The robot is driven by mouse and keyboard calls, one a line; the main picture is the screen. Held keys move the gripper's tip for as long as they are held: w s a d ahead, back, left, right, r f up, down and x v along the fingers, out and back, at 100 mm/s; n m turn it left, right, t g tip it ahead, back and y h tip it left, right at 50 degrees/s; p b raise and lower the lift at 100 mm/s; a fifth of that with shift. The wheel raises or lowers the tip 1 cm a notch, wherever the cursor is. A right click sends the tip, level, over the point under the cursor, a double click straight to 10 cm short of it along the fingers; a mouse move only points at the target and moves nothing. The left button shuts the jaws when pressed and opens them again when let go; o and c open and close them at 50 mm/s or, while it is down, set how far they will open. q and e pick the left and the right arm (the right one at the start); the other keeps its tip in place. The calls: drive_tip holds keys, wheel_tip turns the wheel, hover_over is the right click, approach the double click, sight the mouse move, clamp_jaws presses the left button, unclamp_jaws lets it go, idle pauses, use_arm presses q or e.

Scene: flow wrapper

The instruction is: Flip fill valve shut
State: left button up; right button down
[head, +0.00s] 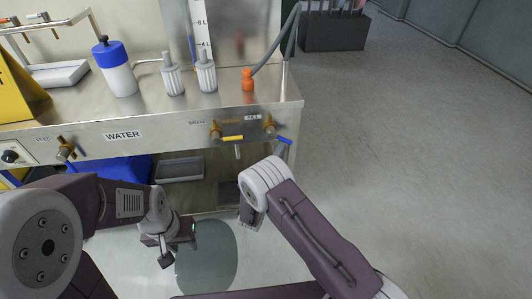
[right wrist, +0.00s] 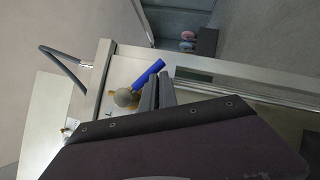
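A brass valve with a blue lever (head: 284,140) is at the right end of the steel bench's front panel. The small label above it is too small to read surely.
A second brass valve with a yellow lever (head: 232,138) is just left. Another blue-levered valve (head: 68,150) is near the WATER label (head: 123,135). A blue-capped bottle (head: 116,75) and an orange fitting (head: 248,82) stand on the bench (head: 140,105).

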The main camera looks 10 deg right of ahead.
use_arm(q)
drive_tip(key=shift+d+r+p, duration=0.3)
drive_tip(key=shift+r+p, duration=0.2)
drive_tip(key=shift+r, duration=0.05)
drive_tip(key=shift+d+r+p, duration=0.25)
drive_tip(key=shift+r+p, duration=0.25)
drive_tip(key=shift+r, duration=0.05)
use_arm(e)
drive_tip(key=shift+d+r, duration=1.15)
drive_tip(key=shift+d, duration=0.25)
use_arm(q)
drive_tip(key=shift+r, duration=0.1)
use_arm(e)
drive_tip(key=shift+r, duration=0.15)
